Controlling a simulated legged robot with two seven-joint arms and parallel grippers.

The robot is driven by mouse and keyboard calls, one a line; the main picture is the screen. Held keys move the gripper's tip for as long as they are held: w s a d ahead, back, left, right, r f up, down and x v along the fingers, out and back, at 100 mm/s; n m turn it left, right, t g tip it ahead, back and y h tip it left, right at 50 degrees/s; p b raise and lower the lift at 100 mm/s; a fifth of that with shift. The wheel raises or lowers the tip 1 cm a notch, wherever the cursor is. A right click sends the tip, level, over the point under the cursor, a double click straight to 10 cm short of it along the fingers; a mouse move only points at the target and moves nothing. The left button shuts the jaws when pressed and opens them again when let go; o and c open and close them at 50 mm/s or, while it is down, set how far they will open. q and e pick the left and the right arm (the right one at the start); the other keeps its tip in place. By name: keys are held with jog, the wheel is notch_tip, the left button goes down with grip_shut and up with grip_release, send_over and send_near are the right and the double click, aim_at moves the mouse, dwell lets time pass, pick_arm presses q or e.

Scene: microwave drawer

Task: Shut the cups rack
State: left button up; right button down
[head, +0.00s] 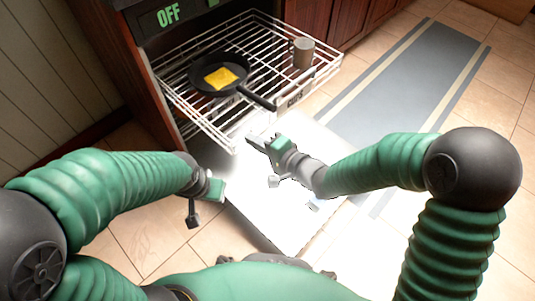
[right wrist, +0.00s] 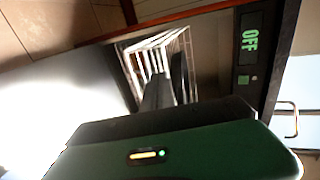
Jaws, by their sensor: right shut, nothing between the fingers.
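My right gripper (head: 255,139) is shut and empty, in front of and below the rack's front edge; I see no clear contact. My left gripper (head: 216,190) is farther front-left, its fingers unclear.
A lit OFF display (head: 168,14) is on the cabinet above the rack. A bright white panel (head: 270,210), seemingly the lowered door, lies below my grippers. A wood-panelled wall (head: 55,60) is at left. A grey striped mat (head: 400,85) lies on the tiled floor at right.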

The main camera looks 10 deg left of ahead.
jog(key=shift+w+a, duration=0.25)
jog(key=shift+a, duration=0.1)
